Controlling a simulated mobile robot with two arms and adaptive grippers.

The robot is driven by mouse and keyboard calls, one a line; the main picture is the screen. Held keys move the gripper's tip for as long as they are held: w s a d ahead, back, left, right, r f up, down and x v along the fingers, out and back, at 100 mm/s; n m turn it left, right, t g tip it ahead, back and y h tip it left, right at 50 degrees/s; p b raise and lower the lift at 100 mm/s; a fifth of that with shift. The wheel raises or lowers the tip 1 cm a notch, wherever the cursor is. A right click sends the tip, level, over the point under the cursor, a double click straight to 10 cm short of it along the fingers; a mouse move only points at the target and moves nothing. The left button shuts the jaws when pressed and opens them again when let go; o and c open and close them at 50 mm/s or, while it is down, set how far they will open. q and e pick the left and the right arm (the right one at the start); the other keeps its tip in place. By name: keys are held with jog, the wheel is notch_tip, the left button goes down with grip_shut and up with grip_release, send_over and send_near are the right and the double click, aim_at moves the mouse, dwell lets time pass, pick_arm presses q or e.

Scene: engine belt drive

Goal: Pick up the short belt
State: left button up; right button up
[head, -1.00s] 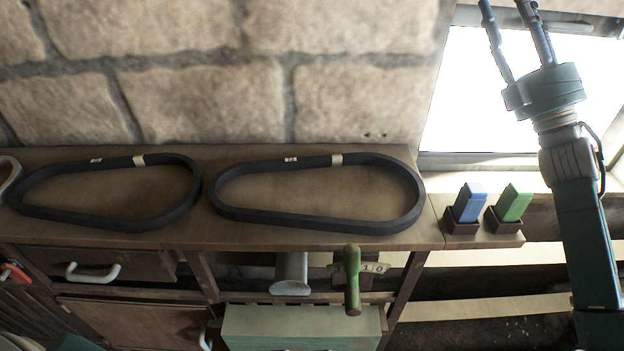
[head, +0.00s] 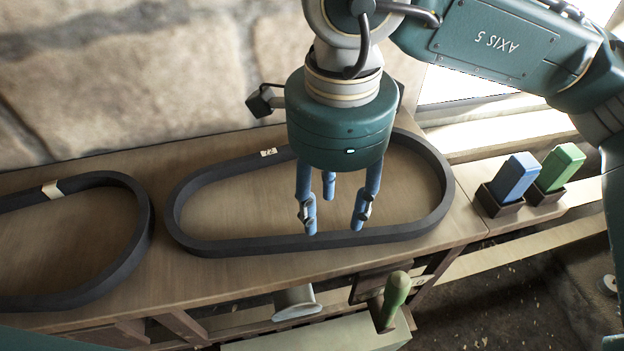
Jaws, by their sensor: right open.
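Two black belts lie flat as closed loops on the wooden bench top (head: 225,277). One belt (head: 180,200) is in the middle, with a small pale label on its far side. The other belt (head: 140,245) is at the left, cut off by the picture edge, with a pale band. I cannot tell for sure which one is the short belt. My right gripper (head: 333,215) is open and empty, with blue fingers pointing down over the middle belt. Its front fingertips appear close to that belt's near strand; contact is unclear. The gripper body hides part of the far strand. My left gripper is out of view.
A blue block (head: 515,178) and a green block (head: 560,167) stand in small dark holders right of the belts. A green handle (head: 396,292) and a grey cylinder (head: 296,303) sit below the bench's front edge. A stone wall (head: 130,75) rises behind.

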aim_at(327, 239)
notch_tip(327, 239, down, 2)
jog(key=shift+s+f, duration=0.1)
jog(key=shift+f+p, duration=0.3)
notch_tip(327, 239, down, 4)
jog(key=p, duration=0.2)
jog(key=shift+a+f+p, duration=0.1)
jog(key=shift+a+p, duration=0.05)
jog(key=shift+p, duration=0.15)
jog(key=shift+f, duration=0.55)
jog(key=c, duration=0.9)
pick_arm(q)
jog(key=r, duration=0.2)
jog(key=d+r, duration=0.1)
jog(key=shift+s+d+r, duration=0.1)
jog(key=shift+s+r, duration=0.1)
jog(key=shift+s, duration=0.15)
pick_arm(e)
grip_shut()
